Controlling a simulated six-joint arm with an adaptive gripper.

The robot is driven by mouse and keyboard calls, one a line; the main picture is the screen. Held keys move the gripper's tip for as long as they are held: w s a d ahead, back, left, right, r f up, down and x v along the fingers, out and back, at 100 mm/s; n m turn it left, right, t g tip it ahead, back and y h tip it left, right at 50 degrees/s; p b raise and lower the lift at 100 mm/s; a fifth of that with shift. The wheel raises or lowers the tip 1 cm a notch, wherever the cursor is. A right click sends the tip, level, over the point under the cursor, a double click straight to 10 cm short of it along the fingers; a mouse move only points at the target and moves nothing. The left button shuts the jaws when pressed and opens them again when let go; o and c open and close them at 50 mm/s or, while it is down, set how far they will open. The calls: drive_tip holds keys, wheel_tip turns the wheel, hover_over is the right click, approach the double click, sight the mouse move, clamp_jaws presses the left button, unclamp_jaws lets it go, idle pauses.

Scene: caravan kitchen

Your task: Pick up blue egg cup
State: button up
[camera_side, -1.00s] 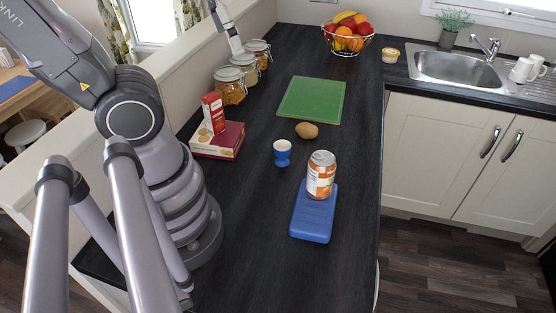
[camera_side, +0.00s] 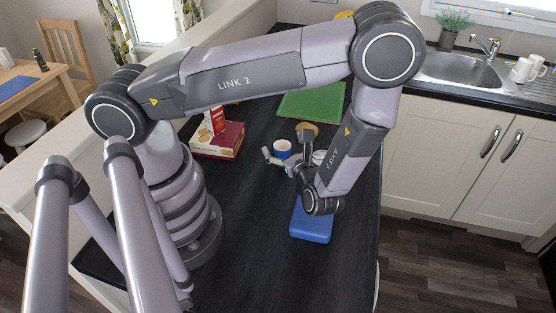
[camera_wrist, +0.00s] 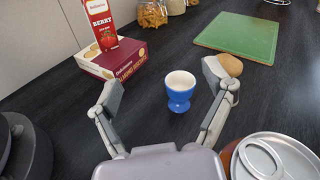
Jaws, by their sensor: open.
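The blue egg cup (camera_wrist: 180,92) stands upright on the dark worktop, its white inside empty. In the side view the egg cup (camera_side: 283,149) is partly hidden by my gripper (camera_side: 280,157). In the wrist view my gripper (camera_wrist: 165,90) is open, with one finger left and one finger right of the egg cup. The egg cup lies between the lines of the fingers, near the tips, and neither finger appears to touch it.
A brown egg-shaped item (camera_wrist: 230,65) lies behind the right fingertip. Maroon (camera_wrist: 115,60) and red (camera_wrist: 100,22) boxes are at left. A green board (camera_wrist: 238,36) lies behind.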

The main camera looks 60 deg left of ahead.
sight(281, 155)
drive_tip(key=f+m+t, duration=0.2)
drive_tip(key=f+m, duration=0.1)
drive_tip(key=f+m+t+h, duration=0.1)
drive_tip(key=f+m+t, duration=0.1)
drive_tip(key=f+t, duration=0.1)
drive_tip(key=s+f+m+t, duration=0.1)
drive_tip(key=f+m+t, duration=0.1)
drive_tip(key=f+m, duration=0.1)
drive_tip(key=shift+s+d+f+m+t, duration=0.1)
drive_tip(key=shift+d+f+m+t, duration=0.1)
drive_tip(key=shift+m+t, duration=0.15)
drive_tip(key=shift+x, duration=3.7)
drive_tip(key=shift+s+a+r, duration=0.1)
drive_tip(key=c, duration=1.2)
drive_tip(key=shift+c, duration=0.3)
